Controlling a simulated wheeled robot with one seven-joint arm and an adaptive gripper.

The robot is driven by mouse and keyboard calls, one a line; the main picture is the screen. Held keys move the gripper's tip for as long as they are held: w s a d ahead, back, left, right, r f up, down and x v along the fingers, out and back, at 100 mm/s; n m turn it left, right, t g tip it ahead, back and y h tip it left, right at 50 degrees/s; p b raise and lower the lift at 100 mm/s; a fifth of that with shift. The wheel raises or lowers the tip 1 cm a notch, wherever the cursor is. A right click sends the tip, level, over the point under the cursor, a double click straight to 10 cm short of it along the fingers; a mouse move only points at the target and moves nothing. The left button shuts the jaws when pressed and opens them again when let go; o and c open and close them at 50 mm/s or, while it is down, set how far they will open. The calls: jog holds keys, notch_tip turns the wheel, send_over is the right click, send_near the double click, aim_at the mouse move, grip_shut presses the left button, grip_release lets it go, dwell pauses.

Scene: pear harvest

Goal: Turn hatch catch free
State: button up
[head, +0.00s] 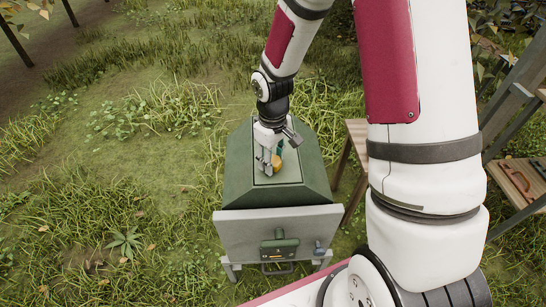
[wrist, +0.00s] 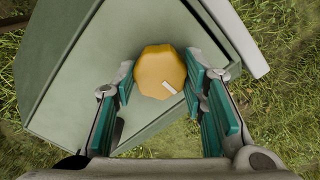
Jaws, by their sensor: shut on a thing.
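The hatch catch (wrist: 160,72) is a yellow-orange, many-sided knob with a small white mark near its lower right edge. It sits on the sloped top of a green box (head: 238,180). In the head view the catch (head: 276,163) shows just under my gripper (head: 270,158). In the wrist view my gripper (wrist: 160,88) has its teal-padded fingers on both sides of the knob, shut on it.
A wooden table (head: 357,135) stands to the right, and a shelf with tools (head: 520,180) farther right. Grass surrounds the box, with open ground to the left.

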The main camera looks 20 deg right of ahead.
aim_at(273, 160)
dwell(0.5)
jog(key=o, duration=1.2)
jog(key=shift+c, duration=0.2)
jog(key=shift+r, duration=0.1)
notch_tip(273, 160, up, 12)
